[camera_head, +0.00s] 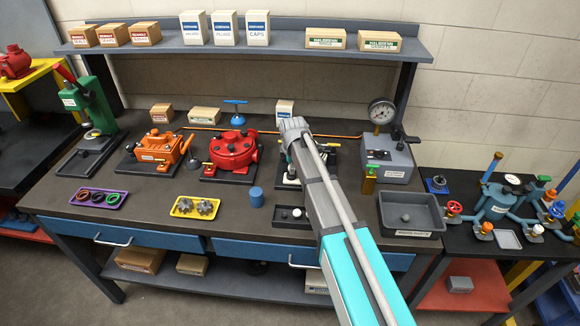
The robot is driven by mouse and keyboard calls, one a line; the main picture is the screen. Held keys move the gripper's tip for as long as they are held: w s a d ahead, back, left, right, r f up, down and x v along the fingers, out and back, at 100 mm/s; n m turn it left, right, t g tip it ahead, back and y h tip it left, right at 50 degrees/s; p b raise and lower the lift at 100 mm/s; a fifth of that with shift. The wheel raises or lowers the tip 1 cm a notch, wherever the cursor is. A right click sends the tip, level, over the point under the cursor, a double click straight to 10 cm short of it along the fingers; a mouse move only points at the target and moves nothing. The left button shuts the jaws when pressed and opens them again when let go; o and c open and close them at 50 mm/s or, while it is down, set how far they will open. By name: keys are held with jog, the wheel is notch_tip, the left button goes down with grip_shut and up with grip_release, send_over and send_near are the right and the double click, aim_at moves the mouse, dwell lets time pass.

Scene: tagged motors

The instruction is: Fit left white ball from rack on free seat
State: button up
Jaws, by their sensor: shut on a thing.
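My gripper (291,160) is over a machine on a dark base (288,184), in the middle of the bench. My own arm hides most of the fingers. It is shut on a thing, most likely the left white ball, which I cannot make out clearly. The small black rack (291,218) lies at the bench's front edge. One white ball (297,212) shows in its right part; its left part looks dark. The free seat is hidden behind my arm.
A red pump (233,151) and an orange machine (157,148) stand to the left. A blue cylinder (256,196) stands beside the rack. A grey bin (411,213) and a gauge box (388,160) are on the right. A shelf (275,38) with boxes runs above.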

jog(key=shift+f, duration=0.25)
jog(key=o, duration=1)
jog(key=shift+c, duration=0.2)
jog(key=shift+r, duration=0.15)
jog(key=shift+r+p, duration=2.85)
jog(key=shift+r, duration=0.05)
